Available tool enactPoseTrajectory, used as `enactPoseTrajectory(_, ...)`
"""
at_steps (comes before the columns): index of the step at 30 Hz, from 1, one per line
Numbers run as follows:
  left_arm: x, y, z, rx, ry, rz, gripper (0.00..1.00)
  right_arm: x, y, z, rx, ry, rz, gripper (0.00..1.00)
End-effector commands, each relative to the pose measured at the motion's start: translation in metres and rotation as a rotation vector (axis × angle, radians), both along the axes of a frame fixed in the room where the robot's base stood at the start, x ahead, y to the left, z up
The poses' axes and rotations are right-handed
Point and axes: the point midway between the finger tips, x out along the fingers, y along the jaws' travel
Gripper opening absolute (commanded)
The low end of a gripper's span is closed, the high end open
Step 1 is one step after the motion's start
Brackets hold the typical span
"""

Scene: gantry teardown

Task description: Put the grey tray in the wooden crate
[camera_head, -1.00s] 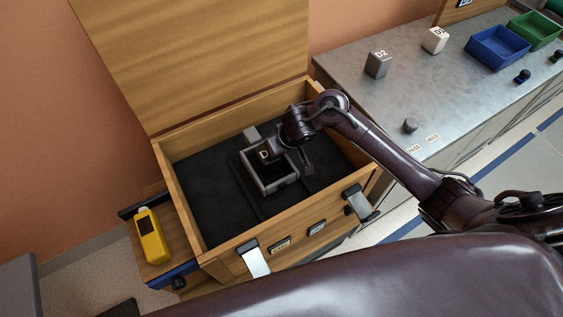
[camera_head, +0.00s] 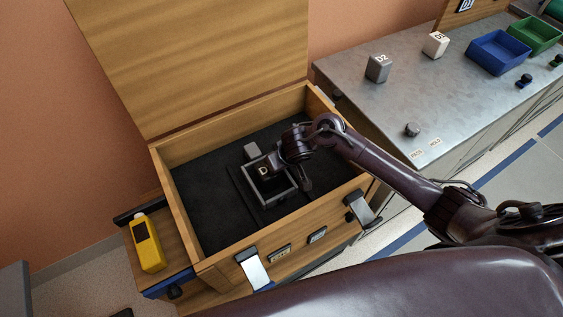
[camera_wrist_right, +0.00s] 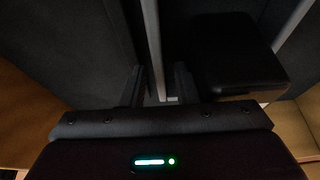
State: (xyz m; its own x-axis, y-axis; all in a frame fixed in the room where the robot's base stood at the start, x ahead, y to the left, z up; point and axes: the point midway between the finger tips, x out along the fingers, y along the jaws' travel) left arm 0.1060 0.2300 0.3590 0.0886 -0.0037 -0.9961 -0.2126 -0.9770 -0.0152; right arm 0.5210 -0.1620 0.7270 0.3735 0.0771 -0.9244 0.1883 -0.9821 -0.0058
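The wooden crate (camera_head: 229,246) stands open with its lid up, and its inside is lined in dark grey. The grey tray (camera_head: 281,196), a small square frame, is inside the crate on the dark lining. A dark block marked D (camera_head: 263,170) sits in the tray. My right gripper (camera_head: 306,186) is low at the tray's right side. In the right wrist view a thin pale tray wall (camera_wrist_right: 155,45) runs between the gripper's two fingers (camera_wrist_right: 160,88), with gaps showing on both sides. My left gripper is not in view.
The metal bench (camera_head: 395,105) at right holds cubes, a blue bin (camera_head: 498,52) and a green bin (camera_head: 535,35).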

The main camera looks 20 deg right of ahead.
Motion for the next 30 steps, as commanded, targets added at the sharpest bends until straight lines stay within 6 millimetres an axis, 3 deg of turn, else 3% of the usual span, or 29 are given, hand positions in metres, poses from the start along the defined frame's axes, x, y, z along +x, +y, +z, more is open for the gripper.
enactPoseTrajectory(11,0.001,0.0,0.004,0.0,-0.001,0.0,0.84,-0.001,0.0,0.007,0.001,0.0,0.003,0.31)
enactPoseTrajectory(24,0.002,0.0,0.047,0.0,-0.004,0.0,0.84,-0.033,-0.006,0.09,0.001,-0.001,0.003,0.31)
enactPoseTrajectory(30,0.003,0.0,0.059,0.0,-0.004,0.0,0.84,-0.043,-0.008,0.111,0.002,-0.001,0.002,0.31)
